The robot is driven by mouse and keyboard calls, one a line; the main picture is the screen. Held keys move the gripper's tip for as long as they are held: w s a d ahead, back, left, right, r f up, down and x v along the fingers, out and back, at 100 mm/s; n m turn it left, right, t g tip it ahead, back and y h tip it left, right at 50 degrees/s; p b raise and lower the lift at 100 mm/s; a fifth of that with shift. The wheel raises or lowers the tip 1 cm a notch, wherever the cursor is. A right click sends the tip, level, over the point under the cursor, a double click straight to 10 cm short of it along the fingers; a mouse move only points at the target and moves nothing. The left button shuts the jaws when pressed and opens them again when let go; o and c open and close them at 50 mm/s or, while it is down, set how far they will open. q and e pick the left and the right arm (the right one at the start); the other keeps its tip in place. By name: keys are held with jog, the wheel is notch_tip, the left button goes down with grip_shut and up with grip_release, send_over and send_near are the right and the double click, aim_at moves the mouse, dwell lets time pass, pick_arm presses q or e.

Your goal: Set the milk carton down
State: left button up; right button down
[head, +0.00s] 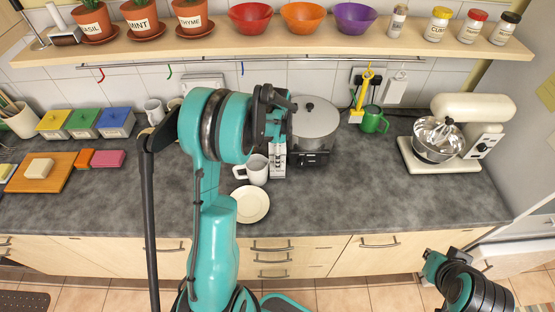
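My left gripper (274,115) is above the back middle of the counter, left of a pot. Its fingers are seen edge-on against dark parts, so I cannot tell whether they are open or shut. Just below it is a narrow whitish item with dark marks (278,164), partly hidden by the gripper. I cannot tell whether this is the milk carton, or whether it touches the gripper or the counter. No other milk carton is visible. My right gripper (434,265) is low at the right, in front of the counter, with its finger state unclear.
A white mug (254,170) and a cream plate (250,205) are close below the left gripper. The lidded pot (314,122) stands on a black hot plate (312,158). A stand mixer (448,168) is at right. The grey counter (370,205) is clear at right of centre.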

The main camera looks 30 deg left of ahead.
pick_arm(q)
jog(key=shift+f, duration=0.2)
grip_shut()
jog(key=shift+r, duration=0.2)
notch_tip(320, 180, up, 18)
jog(key=shift+f+p, duration=0.2)
jog(key=shift+p, duration=0.95)
